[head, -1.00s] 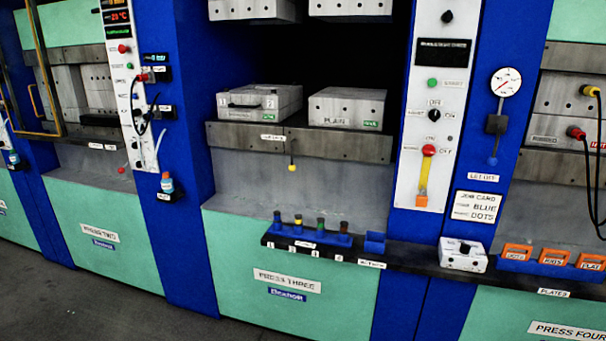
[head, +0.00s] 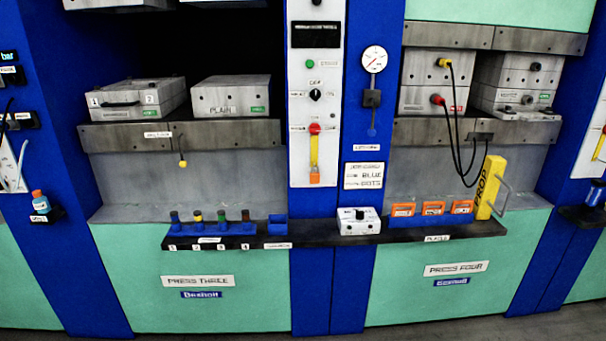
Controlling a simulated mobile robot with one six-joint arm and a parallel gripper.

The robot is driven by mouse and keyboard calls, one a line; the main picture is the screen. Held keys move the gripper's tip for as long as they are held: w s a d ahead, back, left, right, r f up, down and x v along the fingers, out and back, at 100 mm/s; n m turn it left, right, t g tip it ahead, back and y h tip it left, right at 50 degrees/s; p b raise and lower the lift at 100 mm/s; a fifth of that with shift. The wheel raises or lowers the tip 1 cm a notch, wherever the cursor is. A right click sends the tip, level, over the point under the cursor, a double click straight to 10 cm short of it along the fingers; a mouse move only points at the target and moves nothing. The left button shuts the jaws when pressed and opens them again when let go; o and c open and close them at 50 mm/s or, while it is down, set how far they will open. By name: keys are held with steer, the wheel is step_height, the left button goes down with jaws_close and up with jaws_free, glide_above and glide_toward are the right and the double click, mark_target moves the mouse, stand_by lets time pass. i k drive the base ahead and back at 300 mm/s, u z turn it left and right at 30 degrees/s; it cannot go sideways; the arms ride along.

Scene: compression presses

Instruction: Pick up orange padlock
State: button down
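A small orange padlock (head: 315,176) hangs at the lower end of a yellow strap (head: 314,150) on the white control panel (head: 300,110) between press three and press four. The strap hangs from below a red knob (head: 315,129). The padlock looks upright; its shackle is too small to make out. My gripper is not in view.
A dark shelf (head: 330,239) juts out below the panel. It bears several small dark-bodied pieces in a blue rack (head: 215,229), a white box (head: 358,222), orange plates (head: 433,209) and a yellow prop (head: 490,187). Black cables (head: 455,120) hang at press four.

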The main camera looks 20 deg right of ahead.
mark_target(314, 176)
steer(key=u, duration=0.1)
steer(key=k, duration=0.65)
steer(key=u, duration=0.6)
steer(key=k, duration=0.7)
steer(key=u, duration=0.25)
steer(key=i, duration=2.35)
steer(key=z, duration=0.3)
